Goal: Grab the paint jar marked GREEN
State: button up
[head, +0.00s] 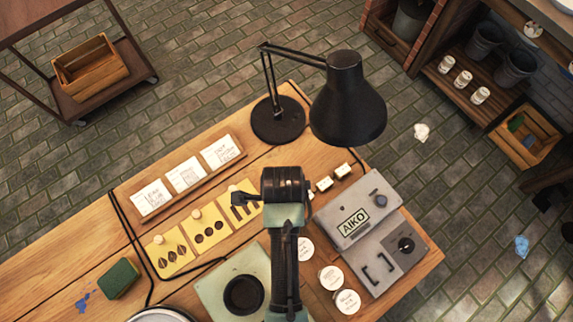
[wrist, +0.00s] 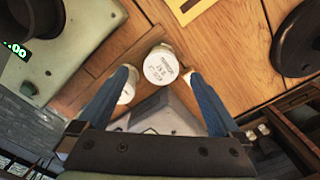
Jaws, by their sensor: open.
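Three small jars with white lids stand on the right part of the wooden table in the head view: one beside my arm (head: 303,249), a middle jar (head: 331,277) and a front jar (head: 347,301). Their labels are too small to read there. My gripper (wrist: 158,76) is open and empty in the wrist view. One lettered jar lid (wrist: 158,66) shows beyond and between its blue fingers; its word is not legible. Another jar (wrist: 127,88) is partly hidden by the left finger. I cannot tell which jar is marked GREEN. My arm hides the fingers in the head view.
A black desk lamp (head: 347,105) stands at the table's back edge. A grey AIKO box (head: 350,218) is right of my arm. A pale green device (head: 215,290) with a round black top is left of it. Yellow cards (head: 168,255) and white cards (head: 185,174) lie further left.

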jog(key=shift+d+f, duration=0.15)
jog(key=shift+f, duration=1.25)
jog(key=shift+d+f, duration=0.1)
jog(key=shift+f, duration=1.25)
